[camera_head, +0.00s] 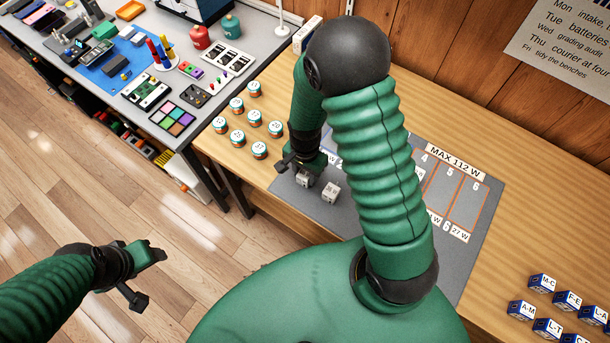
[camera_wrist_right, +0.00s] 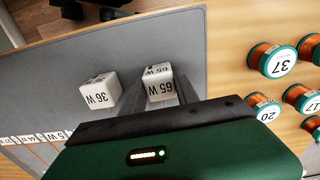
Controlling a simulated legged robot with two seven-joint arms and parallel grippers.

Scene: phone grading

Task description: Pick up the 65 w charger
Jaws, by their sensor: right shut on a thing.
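The 65 W charger (camera_wrist_right: 158,84) is a small white cube with black lettering, between the fingers of my right gripper (camera_wrist_right: 165,92) in the right wrist view. In the head view the same charger (camera_head: 304,178) shows just below my right gripper (camera_head: 304,167), which is shut on it at the grey mat's left end. I cannot tell whether the charger is clear of the mat. A similar 36 W charger (camera_wrist_right: 101,91) stands beside it, apart from the fingers; it also shows in the head view (camera_head: 331,192). My left gripper (camera_head: 143,276) is open and empty, over the floor.
The grey mat (camera_head: 313,208) carries numbered orange-outlined bays (camera_head: 468,204) and a MAX 112 W label (camera_head: 453,162). Several numbered orange-and-teal spools (camera_head: 259,150) stand left of the mat. Blue-and-white lettered boxes (camera_head: 541,284) are at the lower right. My right arm hides the mat's middle.

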